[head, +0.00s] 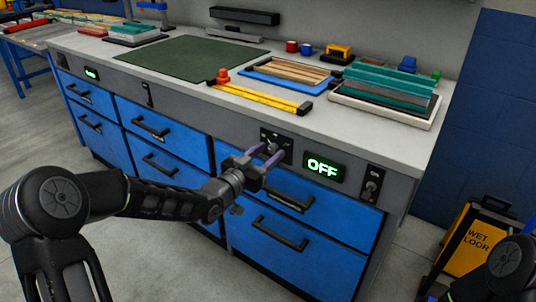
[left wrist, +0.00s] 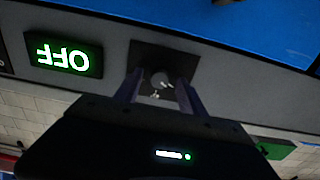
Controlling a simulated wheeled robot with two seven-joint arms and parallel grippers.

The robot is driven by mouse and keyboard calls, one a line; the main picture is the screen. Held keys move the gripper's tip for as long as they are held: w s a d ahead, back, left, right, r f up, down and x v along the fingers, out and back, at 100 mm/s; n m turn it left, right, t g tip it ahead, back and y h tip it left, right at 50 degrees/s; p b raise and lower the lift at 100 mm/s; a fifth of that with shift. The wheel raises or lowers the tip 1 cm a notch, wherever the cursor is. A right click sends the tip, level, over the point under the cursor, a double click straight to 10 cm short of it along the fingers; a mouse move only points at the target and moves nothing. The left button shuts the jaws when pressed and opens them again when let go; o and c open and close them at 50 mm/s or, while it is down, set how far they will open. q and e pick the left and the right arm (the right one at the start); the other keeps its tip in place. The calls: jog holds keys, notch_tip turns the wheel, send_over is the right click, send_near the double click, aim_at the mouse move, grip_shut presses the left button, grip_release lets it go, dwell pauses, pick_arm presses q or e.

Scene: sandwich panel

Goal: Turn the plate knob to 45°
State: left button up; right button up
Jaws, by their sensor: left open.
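The plate knob (left wrist: 160,82) sits on a dark square plate on the grey front panel of the bench, with a pale mark on it. In the head view the dark plate (head: 277,144) is left of the green-lit OFF display (head: 322,167), which shows upside down in the left wrist view (left wrist: 63,57). My left gripper (head: 262,153) is open, its two purple fingers pointing at the plate. In the left wrist view the fingers (left wrist: 158,86) stand on either side of the knob; I cannot tell whether they touch it. The knob's exact angle is unclear.
Another switch plate (head: 371,184) is right of the display. Blue drawers with black handles (head: 283,200) lie below the panel. The worktop above holds a green mat (head: 190,57), a yellow level (head: 262,97) and stacked teal panels (head: 388,84).

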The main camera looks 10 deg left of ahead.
pick_arm(q)
jog(key=shift+w+d, duration=0.1)
jog(key=shift+w, duration=0.1)
jog(key=shift+c, duration=0.2)
grip_shut()
